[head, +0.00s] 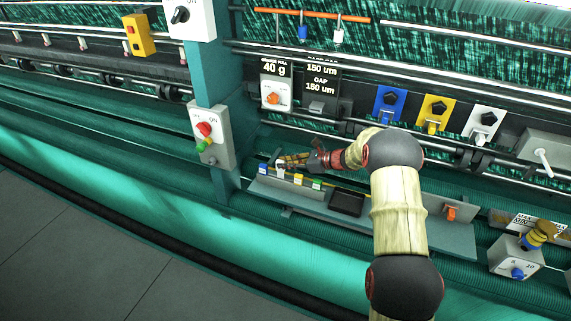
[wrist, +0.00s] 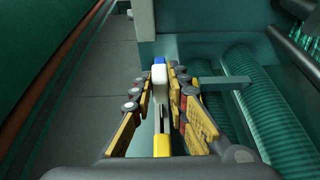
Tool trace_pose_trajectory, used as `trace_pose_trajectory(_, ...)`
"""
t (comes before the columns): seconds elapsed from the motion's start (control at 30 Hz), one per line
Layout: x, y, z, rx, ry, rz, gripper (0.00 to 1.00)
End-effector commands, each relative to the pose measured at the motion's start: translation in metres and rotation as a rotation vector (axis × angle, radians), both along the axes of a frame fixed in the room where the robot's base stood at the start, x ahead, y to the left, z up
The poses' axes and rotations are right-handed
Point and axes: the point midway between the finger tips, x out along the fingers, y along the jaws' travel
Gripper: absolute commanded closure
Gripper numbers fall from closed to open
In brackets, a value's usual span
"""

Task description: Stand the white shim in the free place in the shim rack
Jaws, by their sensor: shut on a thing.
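The white shim (wrist: 159,82) is between my gripper's fingertips in the wrist view, its white grip upright. In the head view the white shim (head: 281,172) shows just below my gripper (head: 288,161), which is shut on it. The shim rack (head: 275,187) stands on the grey shelf. The white shim is in line between the blue shim (head: 263,169) and the yellow shim (head: 298,179), with the green shim (head: 317,184) further right. The wrist view also shows blue beyond the white and yellow nearer. The white shim's lower end is hidden, so I cannot tell whether it is seated.
A black tray (head: 347,202) lies on the shelf right of the rack. An orange switch (head: 451,213) is further right. A teal post (head: 212,90) with a red-knobbed switch box (head: 208,133) stands left. Blue, yellow and white knob plates (head: 437,110) are behind my arm.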

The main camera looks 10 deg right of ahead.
Motion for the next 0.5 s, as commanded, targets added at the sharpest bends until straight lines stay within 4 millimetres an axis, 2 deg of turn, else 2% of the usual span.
trace_pose_trajectory(0.5, -0.0001, 0.0000, -0.0050, 0.000, 0.000, 0.000, 1.00)
